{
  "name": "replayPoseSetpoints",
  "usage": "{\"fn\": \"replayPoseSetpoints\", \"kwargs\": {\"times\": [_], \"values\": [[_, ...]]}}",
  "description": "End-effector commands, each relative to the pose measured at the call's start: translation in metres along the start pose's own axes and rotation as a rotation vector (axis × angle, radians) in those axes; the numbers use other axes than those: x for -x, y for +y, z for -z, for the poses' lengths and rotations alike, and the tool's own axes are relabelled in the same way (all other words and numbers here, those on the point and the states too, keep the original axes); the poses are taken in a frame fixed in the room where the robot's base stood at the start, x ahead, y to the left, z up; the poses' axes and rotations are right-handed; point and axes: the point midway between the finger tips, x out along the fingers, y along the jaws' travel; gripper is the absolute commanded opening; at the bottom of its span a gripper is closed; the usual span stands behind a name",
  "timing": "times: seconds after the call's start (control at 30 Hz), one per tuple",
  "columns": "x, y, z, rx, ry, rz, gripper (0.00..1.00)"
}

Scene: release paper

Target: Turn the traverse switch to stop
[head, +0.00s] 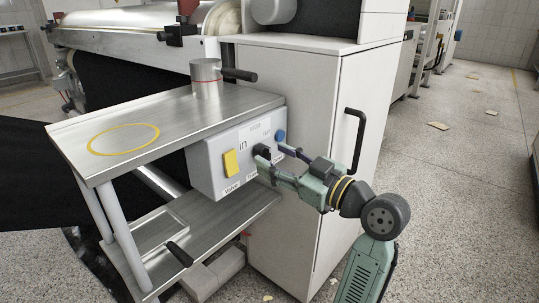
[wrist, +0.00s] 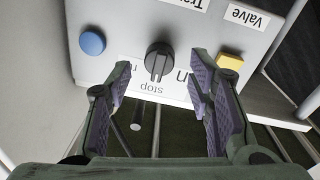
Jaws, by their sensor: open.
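The traverse switch (wrist: 158,60) is a round black knob with a raised grip bar on the front of the white control box (head: 208,166). In the wrist view, which is upside down, the bar runs roughly up and down the picture, its lower end near the "stop" label (wrist: 155,88). I cannot tell which end is the pointer. My gripper (wrist: 160,86) is open, its fingers apart to left and right, just short of the knob. No contact shows. In the head view my gripper (head: 271,157) faces the box, and its fingers partly hide the knob.
A yellow rocker switch (wrist: 230,63) by the "Valve" label and a blue button (wrist: 92,42) flank the knob. A steel table (head: 165,118) holds a metal cup (head: 205,80). A white cabinet (head: 325,150) with a black handle (head: 356,130) stands close behind my gripper.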

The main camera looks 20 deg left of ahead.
Motion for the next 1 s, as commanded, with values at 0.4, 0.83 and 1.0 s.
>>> {"fn": "replayPoseSetpoints", "kwargs": {"times": [0.4, 0.83, 1.0], "values": [[0.082, 0.001, 0.0, 0.0, 0.0, -0.003, 0.47], [0.094, 0.0, 0.0, 0.0, 0.0, 0.0, 0.47], [0.094, 0.0, 0.0, 0.0, 0.0, 0.0, 0.47]]}}
